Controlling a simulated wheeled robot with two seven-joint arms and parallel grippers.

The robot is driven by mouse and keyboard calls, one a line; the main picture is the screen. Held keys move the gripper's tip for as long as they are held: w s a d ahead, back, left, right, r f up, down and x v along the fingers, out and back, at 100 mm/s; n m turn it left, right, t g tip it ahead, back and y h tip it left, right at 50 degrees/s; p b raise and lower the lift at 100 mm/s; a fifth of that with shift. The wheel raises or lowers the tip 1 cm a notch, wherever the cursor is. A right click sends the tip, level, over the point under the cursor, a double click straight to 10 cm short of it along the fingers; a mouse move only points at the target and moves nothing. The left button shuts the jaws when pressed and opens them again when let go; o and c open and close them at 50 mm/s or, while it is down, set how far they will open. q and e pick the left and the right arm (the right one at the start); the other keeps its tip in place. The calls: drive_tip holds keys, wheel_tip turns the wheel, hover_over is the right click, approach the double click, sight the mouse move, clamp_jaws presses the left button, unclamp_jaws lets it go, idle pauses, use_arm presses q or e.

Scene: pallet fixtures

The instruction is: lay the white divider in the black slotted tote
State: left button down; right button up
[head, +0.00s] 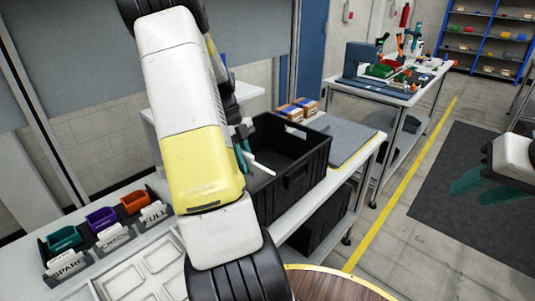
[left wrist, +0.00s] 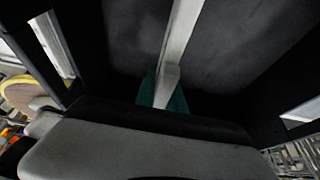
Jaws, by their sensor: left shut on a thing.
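The black slotted tote (head: 305,175) stands on the light bench right of my left arm. My left gripper (head: 243,150) has teal fingers and is partly hidden behind its own arm. It is at the tote's left part, shut on the white divider (head: 263,168), of which a thin strip shows over the tote's opening. In the left wrist view the teal fingers (left wrist: 163,95) grip the divider (left wrist: 182,35), which runs away over the dark tote interior. Whether the divider touches the slots or floor is hidden. My right gripper (head: 475,190) is open and empty at the right edge, away from the bench.
Green, purple and orange bins (head: 102,218) stand at the bench's left. A white compartment tray (head: 140,275) lies in front. Brown boxes (head: 297,109) and a grey mat (head: 345,138) lie beyond the tote. A second table (head: 390,85) with tools stands behind.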

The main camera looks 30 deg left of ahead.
use_arm(q)
drive_tip(key=shift+f, duration=0.75)
idle(0.7)
drive_tip(key=c, duration=1.3)
unclamp_jaws()
drive_tip(key=shift+v, duration=3.9)
